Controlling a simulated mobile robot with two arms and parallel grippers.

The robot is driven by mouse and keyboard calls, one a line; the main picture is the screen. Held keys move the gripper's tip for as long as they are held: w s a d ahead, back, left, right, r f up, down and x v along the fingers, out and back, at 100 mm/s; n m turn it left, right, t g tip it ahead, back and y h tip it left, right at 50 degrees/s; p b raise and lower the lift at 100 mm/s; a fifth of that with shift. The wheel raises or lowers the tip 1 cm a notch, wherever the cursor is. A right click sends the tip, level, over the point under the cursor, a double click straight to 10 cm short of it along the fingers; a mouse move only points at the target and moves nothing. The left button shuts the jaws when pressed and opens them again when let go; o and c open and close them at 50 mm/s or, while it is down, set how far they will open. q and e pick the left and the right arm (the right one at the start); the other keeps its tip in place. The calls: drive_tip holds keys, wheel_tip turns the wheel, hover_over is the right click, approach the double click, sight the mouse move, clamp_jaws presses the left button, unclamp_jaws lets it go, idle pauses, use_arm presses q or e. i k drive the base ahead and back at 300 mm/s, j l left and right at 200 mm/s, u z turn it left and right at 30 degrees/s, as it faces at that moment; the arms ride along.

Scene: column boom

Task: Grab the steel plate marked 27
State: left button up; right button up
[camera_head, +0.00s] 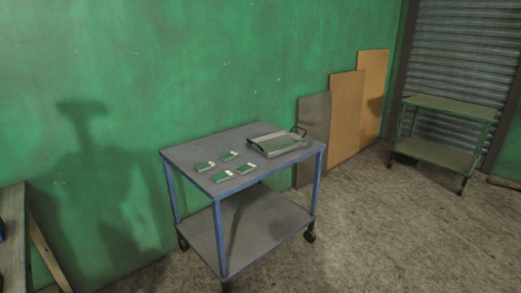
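Several small green plates with pale ends lie flat on the top of a grey cart with blue legs (190,152). One plate (204,167) is at the left, one (228,156) at the back, one (246,169) at the right and one (221,177) at the front. Any numbers on them are too small to read, so I cannot tell which is marked 27. A shallow tray with dark handles (283,149) stands on the cart's right part. Neither of my grippers is in view.
A green wheeled cart (444,105) stands at the right by a roller shutter (466,50). Boards (346,115) lean on the green wall. A bench edge (14,215) shows at far left. The floor (400,230) right of the blue-legged cart is clear.

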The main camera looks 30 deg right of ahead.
sight(243, 170)
drive_tip(key=i+l+z, duration=0.2)
drive_tip(key=i+l, duration=0.15)
drive_tip(key=i, duration=0.15)
drive_tip(key=i+l+z, duration=0.25)
drive_tip(key=i, duration=0.25)
drive_tip(key=i+l+z, duration=0.2)
drive_tip(key=i, duration=0.3)
